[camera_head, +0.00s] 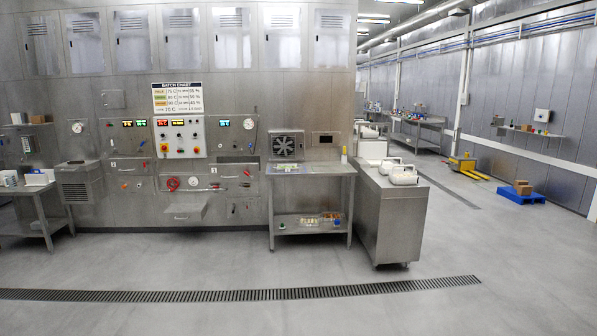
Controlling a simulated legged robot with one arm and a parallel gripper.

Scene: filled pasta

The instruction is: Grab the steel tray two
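I cannot make out for sure which thing is steel tray two. The steel wall panel (230,195) carries small number labels, gauges and handles, and a drawer-like steel box (186,212) sticks out low on it. A steel table (312,172) stands in front of the panel, right of the middle. Small flat items (287,167) lie on its top, too small to tell apart. Its lower shelf (300,231) bears several small things. My gripper is not in view.
A steel cabinet (388,222) with white appliances on top stands right of the table. A side table (33,213) is at the far left. A blue pallet (520,196) and yellow pallet jack (465,166) are at right. The floor in front is clear, crossed by a drain grate (240,294).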

